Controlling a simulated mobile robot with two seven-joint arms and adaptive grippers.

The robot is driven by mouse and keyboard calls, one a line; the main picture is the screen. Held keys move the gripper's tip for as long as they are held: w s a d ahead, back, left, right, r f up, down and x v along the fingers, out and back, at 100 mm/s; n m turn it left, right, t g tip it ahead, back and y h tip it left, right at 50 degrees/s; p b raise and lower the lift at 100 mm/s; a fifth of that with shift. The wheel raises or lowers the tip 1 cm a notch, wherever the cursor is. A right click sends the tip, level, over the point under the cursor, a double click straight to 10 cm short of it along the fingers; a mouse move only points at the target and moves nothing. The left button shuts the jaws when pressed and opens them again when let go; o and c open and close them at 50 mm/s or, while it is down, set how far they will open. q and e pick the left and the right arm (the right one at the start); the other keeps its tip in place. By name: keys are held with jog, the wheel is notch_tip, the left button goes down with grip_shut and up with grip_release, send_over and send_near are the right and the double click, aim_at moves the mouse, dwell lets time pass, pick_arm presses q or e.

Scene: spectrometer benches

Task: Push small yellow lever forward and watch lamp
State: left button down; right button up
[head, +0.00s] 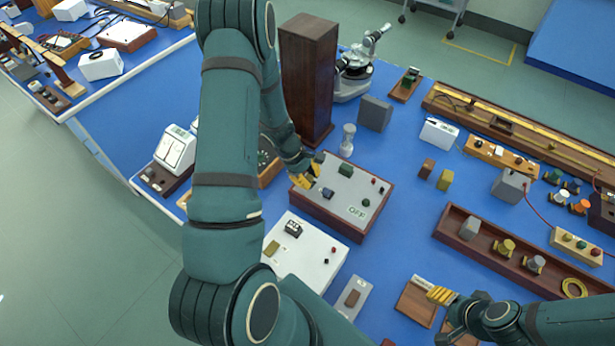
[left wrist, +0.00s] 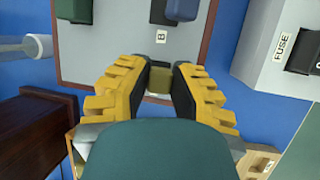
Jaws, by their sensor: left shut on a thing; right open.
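A wood-sided box with a grey top panel (head: 345,188) stands in the middle of the blue bench in the head view. I cannot tell which part is the lamp. My left gripper (head: 308,178) is at the panel's left edge. In the left wrist view, its fingertips (left wrist: 159,80) are shut on the small yellow lever (left wrist: 159,86), near a "B" label. My right gripper (head: 440,296) is open at the lower right, far from the box.
A tall brown wooden block (head: 308,75) stands behind the box. A white instrument (head: 305,252) lies in front of it. A long wooden tray (head: 470,251) with metal pieces is to the right. Some blue bench is clear between box and tray.

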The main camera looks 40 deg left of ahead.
aim_at(317, 187)
pick_arm(q)
jog(key=g, duration=0.1)
jog(key=w+g, duration=0.1)
jog(key=g, duration=0.1)
jog(key=shift+w+n, duration=0.3)
jog(key=shift+w+a+f+n+g+h, duration=0.1)
jog(key=shift+w+f+n+g+h, duration=0.2)
jog(key=shift+g, duration=0.55)
jog(key=shift+w+n+g+h, duration=0.1)
jog(key=shift+w+g, duration=0.25)
jog(key=shift+g, duration=0.5)
jog(key=c, duration=0.8)
grip_release()
jog(key=shift+w, duration=0.1)
jog(key=shift+r, duration=0.1)
jog(key=v, duration=1.2)
